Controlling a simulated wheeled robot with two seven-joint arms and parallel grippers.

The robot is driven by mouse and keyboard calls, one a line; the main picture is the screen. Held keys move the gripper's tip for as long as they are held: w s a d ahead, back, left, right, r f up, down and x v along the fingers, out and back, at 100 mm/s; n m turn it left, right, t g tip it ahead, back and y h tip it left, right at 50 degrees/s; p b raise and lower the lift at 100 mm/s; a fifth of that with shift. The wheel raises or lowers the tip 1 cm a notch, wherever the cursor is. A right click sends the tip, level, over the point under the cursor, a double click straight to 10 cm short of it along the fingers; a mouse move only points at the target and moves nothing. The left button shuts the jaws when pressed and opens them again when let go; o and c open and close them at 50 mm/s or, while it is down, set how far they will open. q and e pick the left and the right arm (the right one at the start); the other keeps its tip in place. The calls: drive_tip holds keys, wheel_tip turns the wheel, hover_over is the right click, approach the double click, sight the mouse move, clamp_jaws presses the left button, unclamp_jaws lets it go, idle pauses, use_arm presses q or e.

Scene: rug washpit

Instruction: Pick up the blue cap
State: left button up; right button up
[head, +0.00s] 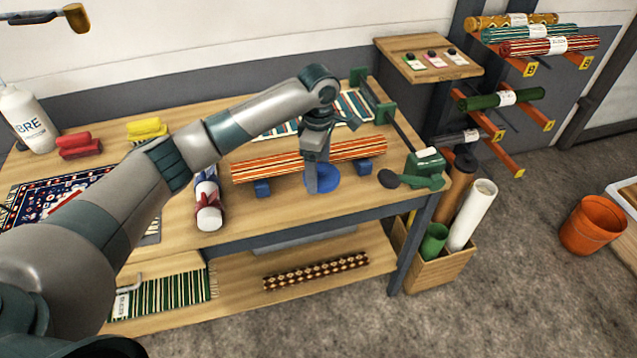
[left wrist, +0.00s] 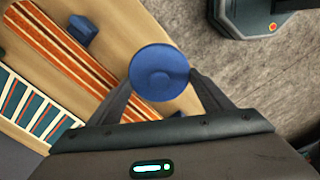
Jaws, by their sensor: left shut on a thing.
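The blue cap (head: 324,179) is a round blue disc at the front edge of the wooden workbench, in front of the striped orange roll. In the left wrist view the blue cap (left wrist: 159,73) sits between the fingertips of my left gripper (left wrist: 160,82). My left gripper (head: 318,182) points down and is shut on the cap. Part of the cap is hidden behind the gripper in the head view. I cannot tell whether the cap touches the bench. My right gripper is not in view.
The orange striped roll (head: 262,167) rests on blue blocks (head: 262,188) just behind the cap. A green tool (head: 427,168) lies to the right. An orange bucket (head: 592,224) stands on the floor at right.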

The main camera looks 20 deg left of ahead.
use_arm(q)
drive_tip(key=shift+r, duration=1.15)
drive_tip(key=shift+s+f, duration=0.1)
drive_tip(key=s+f+m+b, duration=0.1)
drive_tip(key=s+f+m, duration=0.4)
drive_tip(key=s+m, duration=0.4)
drive_tip(key=s+f+m+b, duration=0.2)
drive_tip(key=s+f+m, duration=0.4)
drive_tip(key=s, duration=0.9)
drive_tip(key=m, duration=0.3)
drive_tip(key=shift+s+a+f, duration=0.15)
drive_tip(key=shift+s+a, duration=0.05)
drive_tip(key=shift+s, duration=0.1)
